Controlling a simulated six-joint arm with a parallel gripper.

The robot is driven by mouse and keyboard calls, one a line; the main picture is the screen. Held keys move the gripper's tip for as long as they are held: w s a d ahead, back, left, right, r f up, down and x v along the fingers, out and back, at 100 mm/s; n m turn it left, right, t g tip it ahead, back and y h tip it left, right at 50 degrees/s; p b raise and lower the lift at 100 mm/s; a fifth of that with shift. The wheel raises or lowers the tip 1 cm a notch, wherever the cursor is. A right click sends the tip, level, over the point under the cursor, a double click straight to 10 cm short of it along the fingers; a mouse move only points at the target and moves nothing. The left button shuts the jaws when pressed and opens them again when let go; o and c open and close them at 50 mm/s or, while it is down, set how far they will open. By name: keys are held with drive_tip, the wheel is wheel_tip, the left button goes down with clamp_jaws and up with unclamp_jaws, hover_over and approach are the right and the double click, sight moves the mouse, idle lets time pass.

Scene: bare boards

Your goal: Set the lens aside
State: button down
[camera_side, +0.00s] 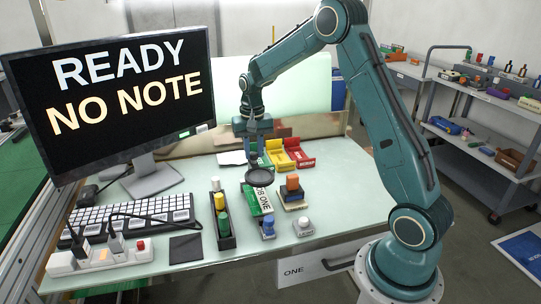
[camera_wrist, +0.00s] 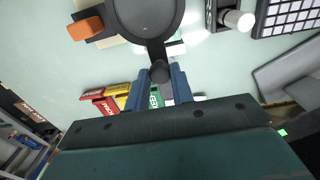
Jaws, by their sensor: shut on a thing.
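The lens (camera_side: 259,177) is a round dark magnifier with a black rim and a short handle. My gripper (camera_side: 253,150) points down behind it, shut on the handle. In the wrist view, the blue fingers of my gripper (camera_wrist: 158,92) close on the knobbed end of the handle, and the dark disc of the lens (camera_wrist: 148,14) reaches to the top edge. The lens hangs over the far end of a green and white item marked "JOB ONE" (camera_side: 264,203) and hides part of it. How high it is above the table is hard to tell.
A black tray (camera_side: 226,241) with bottles stands left of the lens. An orange-topped stamp (camera_side: 292,184) on a pad is at right. Blue (camera_side: 268,228) and grey (camera_side: 304,226) stamps stand in front. Red and yellow boxes (camera_side: 297,152) lie behind. The monitor (camera_side: 120,95) reads "READY NO NOTE".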

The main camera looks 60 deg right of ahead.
drive_tip(key=shift+w+a+m, duration=0.15)
drive_tip(key=shift+m, duration=0.15)
drive_tip(key=w+d+m, duration=0.1)
drive_tip(key=w+m, duration=0.7)
drive_tip(key=m, duration=1.1)
drive_tip(key=shift+w+d+r+m, duration=0.1)
drive_tip(key=shift+w+r+m, duration=0.05)
drive_tip(key=shift+m, duration=0.15)
idle(0.4)
drive_tip(key=c, duration=1.2)
unclamp_jaws()
wheel_tip(320, 180, up, 14)
